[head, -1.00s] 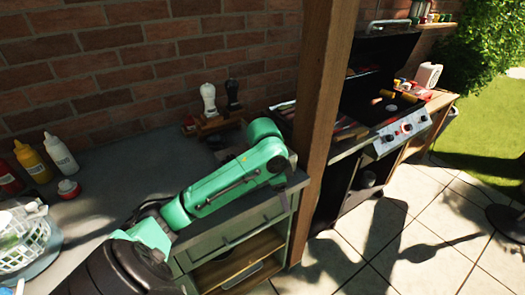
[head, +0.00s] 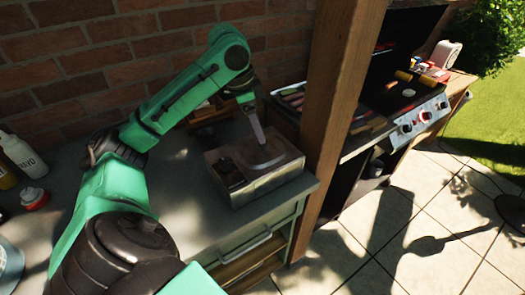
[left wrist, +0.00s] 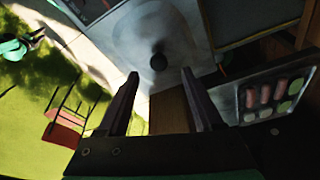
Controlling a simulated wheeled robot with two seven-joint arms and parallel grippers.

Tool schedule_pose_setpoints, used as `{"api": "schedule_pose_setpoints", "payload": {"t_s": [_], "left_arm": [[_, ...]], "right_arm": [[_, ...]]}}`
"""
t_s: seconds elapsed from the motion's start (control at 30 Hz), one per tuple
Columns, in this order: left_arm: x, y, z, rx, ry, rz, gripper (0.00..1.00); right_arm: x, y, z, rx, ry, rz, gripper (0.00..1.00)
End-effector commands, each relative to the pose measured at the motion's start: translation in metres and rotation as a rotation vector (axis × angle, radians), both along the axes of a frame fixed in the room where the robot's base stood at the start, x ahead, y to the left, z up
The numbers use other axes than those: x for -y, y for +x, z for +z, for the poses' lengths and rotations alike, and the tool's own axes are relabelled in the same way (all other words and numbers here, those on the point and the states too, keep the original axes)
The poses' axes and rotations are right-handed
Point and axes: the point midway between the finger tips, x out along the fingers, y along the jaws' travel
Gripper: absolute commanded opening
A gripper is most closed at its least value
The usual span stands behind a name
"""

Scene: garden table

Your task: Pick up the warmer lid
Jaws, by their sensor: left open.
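The warmer is a grey metal box (head: 285,181) on the counter beside the wooden post. Its round, shiny lid (head: 266,160) is set in the top. In the left wrist view the lid (left wrist: 140,38) has a dark round knob (left wrist: 158,62). My left gripper (head: 259,138) points down over the lid in the head view. In the left wrist view its two fingers (left wrist: 160,78) are spread, with the knob just beyond and between their tips and nothing held. In the head view the gripper hides the knob. My right gripper is not in view.
A wooden post (head: 340,110) stands right of the warmer. Beyond it is a grill (head: 408,127) with food on it. A tray of food (left wrist: 265,97) shows in the left wrist view. Bottles (head: 20,155) stand at the far left. The counter's front edge is close to the warmer.

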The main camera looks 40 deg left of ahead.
Motion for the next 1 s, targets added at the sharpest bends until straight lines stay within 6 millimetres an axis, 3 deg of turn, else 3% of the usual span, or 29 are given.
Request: {"api": "schedule_pose_setpoints", "payload": {"t_s": [0.2,0.43,0.6,1.0], "left_arm": [[0.004,0.006,-0.038,-0.003,-0.001,-0.003,0.68],[0.005,0.007,-0.041,0.0,0.0,-0.002,0.68],[0.005,0.007,-0.041,0.0,0.0,-0.001,0.03],[0.005,0.008,-0.038,0.003,0.0,0.0,0.0]], "right_arm": [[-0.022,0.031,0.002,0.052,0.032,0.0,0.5],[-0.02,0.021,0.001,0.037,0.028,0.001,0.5],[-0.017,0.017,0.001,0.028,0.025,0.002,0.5],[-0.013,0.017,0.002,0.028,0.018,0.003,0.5]]}}
